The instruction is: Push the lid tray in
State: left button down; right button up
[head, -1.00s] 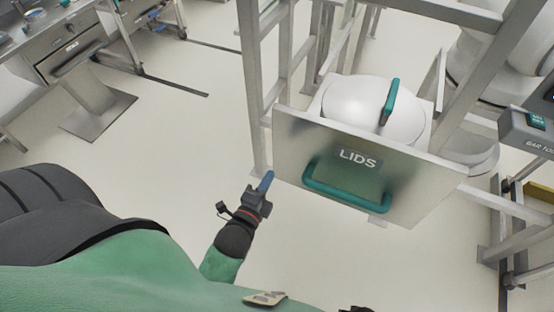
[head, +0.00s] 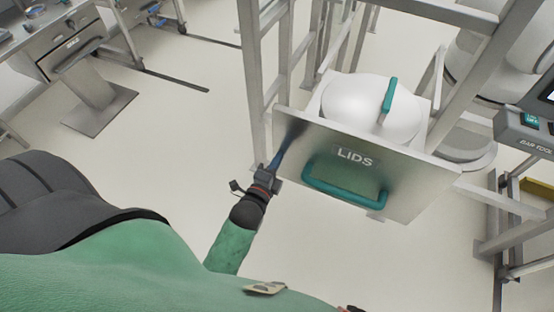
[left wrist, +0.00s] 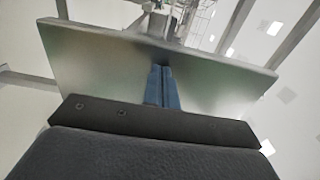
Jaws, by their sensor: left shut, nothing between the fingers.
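The lid tray has a steel front panel (head: 400,190) marked LIDS, with a teal handle (head: 343,190) low on it. The tray sticks out of a metal rack, and a white lid (head: 365,105) with a teal grip lies in it. My left gripper (head: 284,146) is shut and empty, its blue fingers at the left part of the panel's front face. In the left wrist view the shut blue fingers (left wrist: 161,88) point at the panel (left wrist: 95,68); I cannot tell whether they touch it. My right gripper is not in view.
The rack's upright post (head: 252,85) stands just left of the panel. A grey tool station (head: 530,125) is at the right. A bench with drawers (head: 70,45) is at the far upper left. The floor (head: 170,150) between is clear.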

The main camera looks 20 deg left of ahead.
pick_arm(q)
jog(key=shift+w, duration=0.15)
